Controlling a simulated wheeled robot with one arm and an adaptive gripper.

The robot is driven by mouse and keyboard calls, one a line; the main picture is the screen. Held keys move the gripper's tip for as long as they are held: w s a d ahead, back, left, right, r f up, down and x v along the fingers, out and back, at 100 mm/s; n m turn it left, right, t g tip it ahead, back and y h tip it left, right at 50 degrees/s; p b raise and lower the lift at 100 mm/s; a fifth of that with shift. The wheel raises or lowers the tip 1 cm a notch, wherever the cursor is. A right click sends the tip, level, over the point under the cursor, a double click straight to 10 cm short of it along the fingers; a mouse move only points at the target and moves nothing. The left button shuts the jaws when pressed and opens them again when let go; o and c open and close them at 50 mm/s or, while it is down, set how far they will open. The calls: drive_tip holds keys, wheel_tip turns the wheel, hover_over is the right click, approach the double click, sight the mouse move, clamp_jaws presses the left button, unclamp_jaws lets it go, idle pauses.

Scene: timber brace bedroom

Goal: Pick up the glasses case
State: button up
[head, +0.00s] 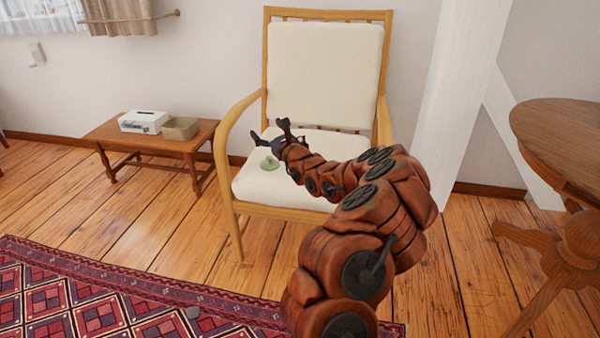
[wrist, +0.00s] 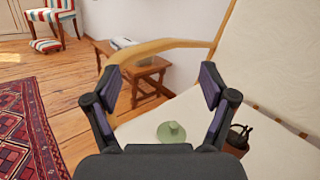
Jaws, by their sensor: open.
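No object in view is clearly a glasses case. A small green object (head: 270,163) with a wide flat base and a knob-like top sits on the chair's cream seat; it also shows in the wrist view (wrist: 171,133). A dark brown and black object (wrist: 238,138) lies further right on the seat in the wrist view, partly hidden by my gripper; I cannot tell what it is. My gripper (head: 270,131) is open and empty above the seat. In the wrist view its fingers (wrist: 160,75) spread wide, with the green object low between them.
The wooden armchair (head: 231,146) has armrests and a tall back close to my gripper. A low bench (head: 112,133) at left holds a white box (head: 143,121) and a tan box (head: 180,129). A round table (head: 560,135) stands right. A small grey-green object (head: 192,313) lies on the rug.

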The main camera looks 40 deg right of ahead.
drive_tip(key=s+d+f+m+g+h, duration=0.1)
drive_tip(key=s+d+f, duration=0.1)
drive_tip(key=d+f, duration=0.2)
drive_tip(key=s+d+f+m+g+h+b, duration=0.1)
drive_tip(key=d+f+m+h, duration=0.1)
drive_tip(key=d+f, duration=0.2)
drive_tip(key=s+d+f+m+g+h+b, duration=0.1)
drive_tip(key=s+d+f+m, duration=0.1)
drive_tip(key=d+f, duration=0.2)
drive_tip(key=shift+s+d+f+h, duration=0.1)
drive_tip(key=shift+s+f+h, duration=0.3)
drive_tip(key=shift+f, duration=0.25)
drive_tip(key=shift+b+x, duration=0.6)
drive_tip(key=shift+x, duration=0.65)
drive_tip(key=shift+w+d+f+b, duration=0.15)
drive_tip(key=shift+w+d+b, duration=0.15)
drive_tip(key=shift+w, duration=0.2)
drive_tip(key=shift+w+d+f+b, duration=0.2)
drive_tip(key=shift+w+b, duration=0.15)
drive_tip(key=shift+w, duration=0.15)
drive_tip(key=shift+w+d+f+b, duration=0.1)
drive_tip(key=shift+w+d+b, duration=0.1)
drive_tip(key=shift+w+b, duration=0.25)
drive_tip(key=shift+w+d+r, duration=0.1)
drive_tip(key=shift+w+d, duration=0.1)
drive_tip(key=shift+w, duration=0.25)
drive_tip(key=shift+w+d+r, duration=0.15)
drive_tip(key=shift+w, duration=0.25)
drive_tip(key=c, duration=1.3)
drive_tip(key=shift+o, duration=0.2)
